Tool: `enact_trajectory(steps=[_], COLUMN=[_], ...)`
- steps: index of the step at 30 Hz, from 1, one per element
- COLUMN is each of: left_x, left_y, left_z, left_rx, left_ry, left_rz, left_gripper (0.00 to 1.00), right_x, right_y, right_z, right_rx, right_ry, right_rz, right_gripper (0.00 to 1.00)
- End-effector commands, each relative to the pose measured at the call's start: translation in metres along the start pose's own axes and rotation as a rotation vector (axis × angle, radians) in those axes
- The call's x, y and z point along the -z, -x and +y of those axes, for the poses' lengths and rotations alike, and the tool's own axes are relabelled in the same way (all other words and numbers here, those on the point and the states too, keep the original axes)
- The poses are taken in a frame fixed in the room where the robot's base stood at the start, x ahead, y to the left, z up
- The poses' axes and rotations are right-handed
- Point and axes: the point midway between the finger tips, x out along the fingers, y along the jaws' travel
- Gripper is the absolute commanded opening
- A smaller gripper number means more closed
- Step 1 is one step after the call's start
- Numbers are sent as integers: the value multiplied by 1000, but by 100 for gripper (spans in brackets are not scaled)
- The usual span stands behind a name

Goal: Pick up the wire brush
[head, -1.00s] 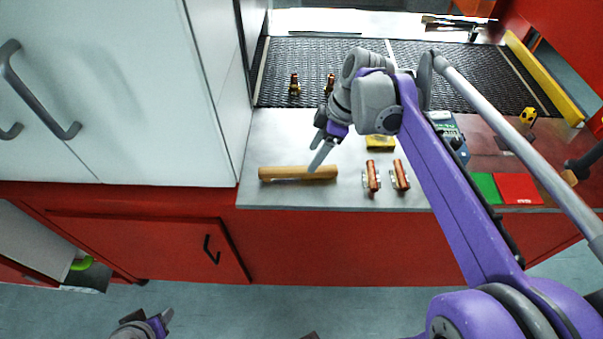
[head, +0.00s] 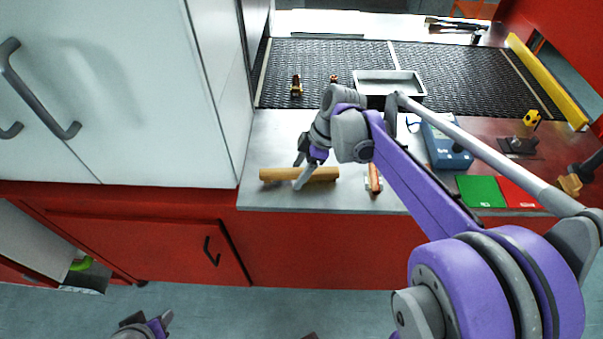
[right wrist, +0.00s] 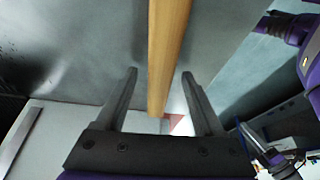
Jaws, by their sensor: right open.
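A long tan wooden piece (head: 273,174), which I take for the wire brush, lies on the grey counter (head: 262,140) near its front edge. No bristles can be made out. In the right wrist view the wooden piece (right wrist: 167,50) runs between the two open fingers (right wrist: 160,74), with a gap on each side. My left gripper (head: 152,322) is low at the bottom left of the head view, away from the counter; its jaw opening is unclear.
A copper-coloured fitting (head: 374,178) lies just right of the wooden piece. A grey tray (head: 419,86) stands on the black mesh belt (head: 350,52), near small brass fittings (head: 296,84). A blue device (head: 446,150) and green and red pads (head: 480,191) are further right.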

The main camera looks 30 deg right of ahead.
Motion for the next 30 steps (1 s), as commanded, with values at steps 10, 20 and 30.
enact_trajectory(steps=[10,20,30], left_x=[0,0,0], left_y=[0,0,0], left_z=[0,0,0], left_rx=[0,0,0], left_ry=[0,0,0], left_rz=[0,0,0], left_gripper=[50,50,50], right_x=[0,0,0], right_y=[-3,-3,-2], right_z=[0,0,0], right_rx=[-1,-1,-1], right_ry=[-1,-1,-1], right_rz=[0,0,0], right_gripper=[56,0,0])
